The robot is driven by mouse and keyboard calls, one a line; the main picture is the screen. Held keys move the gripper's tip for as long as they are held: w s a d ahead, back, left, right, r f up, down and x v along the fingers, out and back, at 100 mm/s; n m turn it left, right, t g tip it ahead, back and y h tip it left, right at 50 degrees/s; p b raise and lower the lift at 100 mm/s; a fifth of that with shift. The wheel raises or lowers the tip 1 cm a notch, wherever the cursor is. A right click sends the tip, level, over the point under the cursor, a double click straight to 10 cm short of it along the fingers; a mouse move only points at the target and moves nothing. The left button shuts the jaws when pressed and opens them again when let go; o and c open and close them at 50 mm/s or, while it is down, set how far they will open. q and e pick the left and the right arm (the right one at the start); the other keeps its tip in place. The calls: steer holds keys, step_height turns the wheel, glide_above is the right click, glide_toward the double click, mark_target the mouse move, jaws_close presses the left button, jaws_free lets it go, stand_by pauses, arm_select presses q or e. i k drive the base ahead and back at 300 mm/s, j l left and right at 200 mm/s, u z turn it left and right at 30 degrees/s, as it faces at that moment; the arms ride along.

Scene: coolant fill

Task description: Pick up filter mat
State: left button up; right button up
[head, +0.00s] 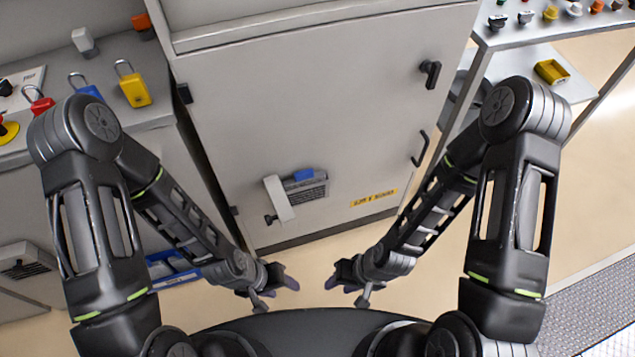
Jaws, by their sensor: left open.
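A vent unit (310,190) with a dark slatted grille sits low on the front of the grey cabinet, with a pale cover (279,198) swung out at its left side. A small blue piece (303,174) shows at the top of the grille; I cannot tell whether it is the filter mat. No other mat is plain to see. My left gripper (275,294) is open and empty, in front of and below the vent. My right gripper (346,292) looks open and empty, to the right of it. Neither touches the vent.
The grey cabinet (325,90) has black handles at its right side. A bench (75,60) at the left bears several coloured padlocks. A blue tray (172,272) lies low behind my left arm. A table (545,27) with small knobs and a yellow bin (551,72) stand at the right.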

mark_target(304, 177)
steer(key=k+l+z, duration=0.25)
steer(key=l, duration=0.15)
steer(key=l+z, duration=0.25)
steer(key=k+l+z, duration=0.25)
steer(key=l, duration=0.3)
steer(key=i, duration=0.1)
